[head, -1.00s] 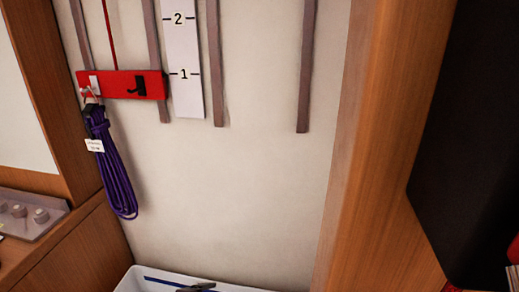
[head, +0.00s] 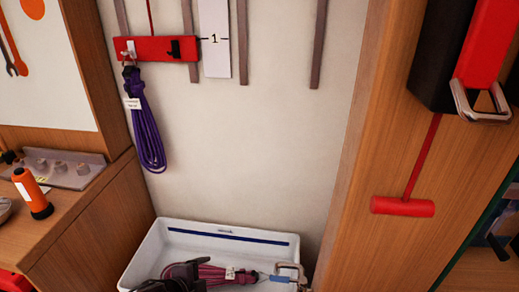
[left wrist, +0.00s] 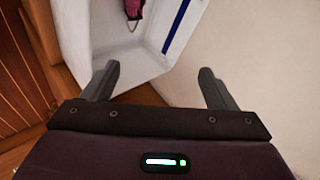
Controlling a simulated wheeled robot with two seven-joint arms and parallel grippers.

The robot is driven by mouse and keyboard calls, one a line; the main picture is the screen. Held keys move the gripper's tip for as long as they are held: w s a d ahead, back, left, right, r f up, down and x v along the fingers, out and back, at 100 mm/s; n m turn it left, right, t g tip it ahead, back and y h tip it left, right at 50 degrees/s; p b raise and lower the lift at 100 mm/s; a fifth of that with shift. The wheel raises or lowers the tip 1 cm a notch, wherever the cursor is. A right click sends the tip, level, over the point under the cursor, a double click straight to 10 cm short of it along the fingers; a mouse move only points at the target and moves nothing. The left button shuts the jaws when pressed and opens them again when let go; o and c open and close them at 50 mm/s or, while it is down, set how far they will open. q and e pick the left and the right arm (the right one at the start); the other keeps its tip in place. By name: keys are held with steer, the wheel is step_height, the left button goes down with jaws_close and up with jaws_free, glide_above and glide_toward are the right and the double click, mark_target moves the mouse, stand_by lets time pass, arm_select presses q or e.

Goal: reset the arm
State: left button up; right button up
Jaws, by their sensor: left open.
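My left gripper (left wrist: 158,84) shows in the left wrist view with its two dark fingers apart and nothing between them. Beyond the fingers are the white bin (left wrist: 88,35), with a blue stripe inside, and part of a pink line (left wrist: 134,8). In the head view, a dark shape (head: 185,272) overlaps the bin at the bottom edge; I cannot tell whether it is part of my left gripper or lies in the bin. My right gripper is in neither view.
A purple coiled line (head: 148,135) hangs from the red hook rail (head: 155,48). The white bin (head: 272,236) holds a magenta coil (head: 215,274) and a metal clip (head: 290,270). A red handle (head: 403,206) hangs at right.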

arm_select(q)
steer(key=s+a+r+n+g+y, duration=0.2)
steer(key=s+n+g, duration=0.1)
steer(key=s+n, duration=0.55)
steer(key=s+a+r+n+g+y, duration=0.2)
steer(key=s+a+r+n, duration=0.1)
steer(key=s+n, duration=0.55)
step_height(320, 180, down, 25)
steer(key=s+m+g+p, duration=0.1)
steer(key=p, duration=0.1)
steer(key=s+a+f+g+p, duration=0.1)
steer(key=s+a+f, duration=0.2)
steer(key=s+f, duration=1.6)
steer(key=shift+s+a+g+y, duration=0.15)
steer(key=shift+s+g+y, duration=0.15)
steer(key=shift+s, duration=0.6)
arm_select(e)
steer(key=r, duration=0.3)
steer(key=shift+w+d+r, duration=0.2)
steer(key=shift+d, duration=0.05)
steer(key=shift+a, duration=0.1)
